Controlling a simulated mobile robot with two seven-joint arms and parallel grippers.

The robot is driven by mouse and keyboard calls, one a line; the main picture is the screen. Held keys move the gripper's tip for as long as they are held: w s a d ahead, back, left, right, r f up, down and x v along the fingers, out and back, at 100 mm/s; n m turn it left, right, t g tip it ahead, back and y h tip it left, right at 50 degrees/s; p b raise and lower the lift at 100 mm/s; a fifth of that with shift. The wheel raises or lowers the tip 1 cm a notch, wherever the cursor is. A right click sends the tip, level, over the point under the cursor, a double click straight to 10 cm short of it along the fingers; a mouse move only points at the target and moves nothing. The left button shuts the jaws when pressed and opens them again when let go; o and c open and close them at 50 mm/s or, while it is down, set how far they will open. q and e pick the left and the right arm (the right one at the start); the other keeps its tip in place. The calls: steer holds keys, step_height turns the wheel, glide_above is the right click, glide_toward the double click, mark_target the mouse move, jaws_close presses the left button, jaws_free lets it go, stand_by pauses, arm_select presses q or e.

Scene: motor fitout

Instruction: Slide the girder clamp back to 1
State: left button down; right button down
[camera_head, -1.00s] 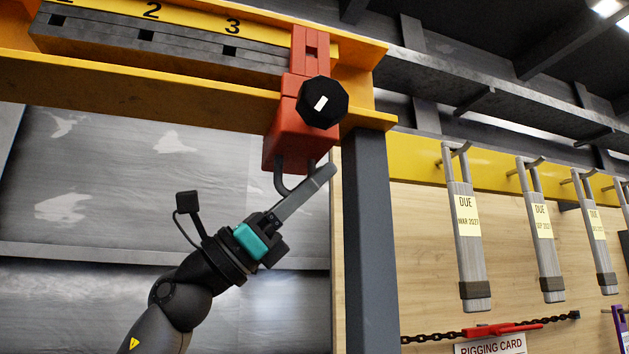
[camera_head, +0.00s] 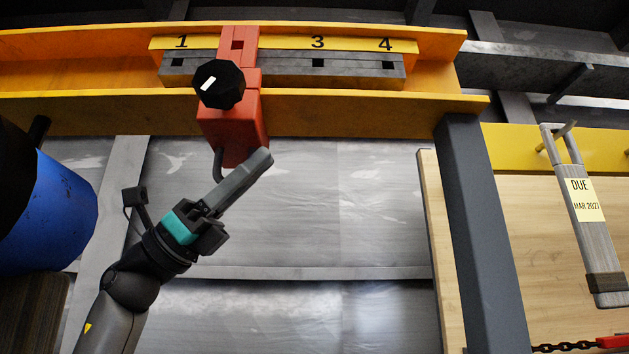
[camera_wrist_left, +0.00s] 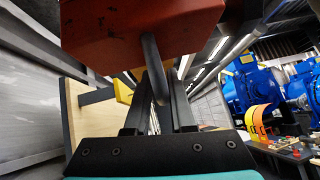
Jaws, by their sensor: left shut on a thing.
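The red girder clamp (camera_head: 234,125) hangs on the yellow girder (camera_head: 350,115), upright, with a black knob (camera_head: 219,85) on its front. It stands between the printed 1 and 3 of the number strip (camera_head: 350,44) and covers the mark between them. A grey bent bail hangs below it. My left gripper (camera_head: 257,166) reaches up from below and is shut on this bail. In the left wrist view the bail (camera_wrist_left: 154,68) runs down between the two fingers, under the clamp body (camera_wrist_left: 135,32). My right gripper is not in view.
A grey slotted bar (camera_head: 285,66) runs along the girder beside the clamp. A grey post (camera_head: 480,230) supports the girder at right. A blue rounded body (camera_head: 50,212) stands close at left. A tagged grey sling (camera_head: 583,225) hangs at far right.

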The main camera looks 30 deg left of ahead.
mark_target(220, 171)
arm_select(q)
steer(key=shift+s+a, duration=1.35)
steer(key=shift+a, duration=0.25)
steer(key=c, duration=0.9)
jaws_free()
steer(key=shift+s, duration=0.1)
steer(key=shift+o, duration=0.2)
